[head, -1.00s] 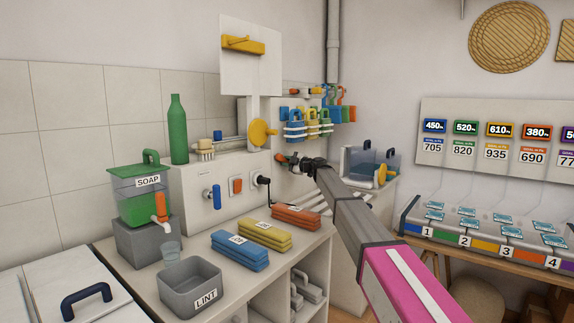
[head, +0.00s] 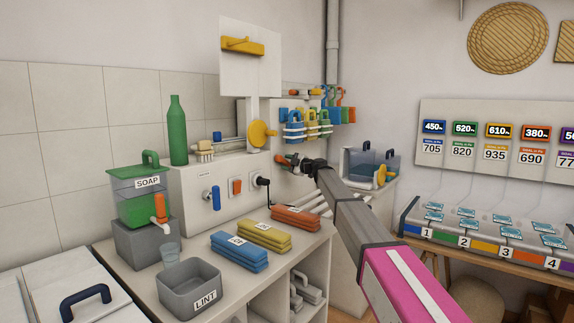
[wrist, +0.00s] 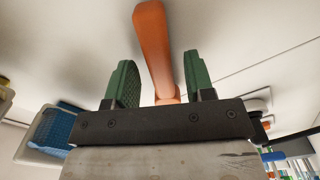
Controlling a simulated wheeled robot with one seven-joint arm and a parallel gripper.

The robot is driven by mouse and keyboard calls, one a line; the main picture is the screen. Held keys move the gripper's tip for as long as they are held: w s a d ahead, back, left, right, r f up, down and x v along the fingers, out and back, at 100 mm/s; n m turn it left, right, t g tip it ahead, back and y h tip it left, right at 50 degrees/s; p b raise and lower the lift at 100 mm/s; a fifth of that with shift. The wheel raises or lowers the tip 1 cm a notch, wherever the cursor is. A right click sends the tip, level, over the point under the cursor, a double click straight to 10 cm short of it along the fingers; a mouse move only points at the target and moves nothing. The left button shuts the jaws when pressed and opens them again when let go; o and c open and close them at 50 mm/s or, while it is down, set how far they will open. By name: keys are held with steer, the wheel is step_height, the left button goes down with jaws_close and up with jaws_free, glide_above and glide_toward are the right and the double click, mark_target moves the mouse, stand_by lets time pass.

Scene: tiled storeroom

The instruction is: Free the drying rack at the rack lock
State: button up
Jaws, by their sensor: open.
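An orange lever (head: 288,160), which seems to be the rack lock, sticks out from the pale wall panel behind the counter. In the wrist view the lever (wrist: 151,42) runs lengthwise between the two green fingers of my gripper (wrist: 160,70), with a visible gap on each side. My gripper (head: 303,163) is open and around the lever, not clamped on it. Pale bars (head: 314,202), perhaps the drying rack, lie below my gripper, partly hidden by my arm.
Folded orange (head: 296,216), yellow (head: 264,236) and blue (head: 239,251) cloths lie on the counter. A black crank (head: 262,182) is left of my gripper. Coloured padlock-like items (head: 310,123) hang above. A clear bin (head: 372,164) stands right.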

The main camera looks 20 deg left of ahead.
steer(key=v, duration=1)
steer(key=shift+d, duration=0.15)
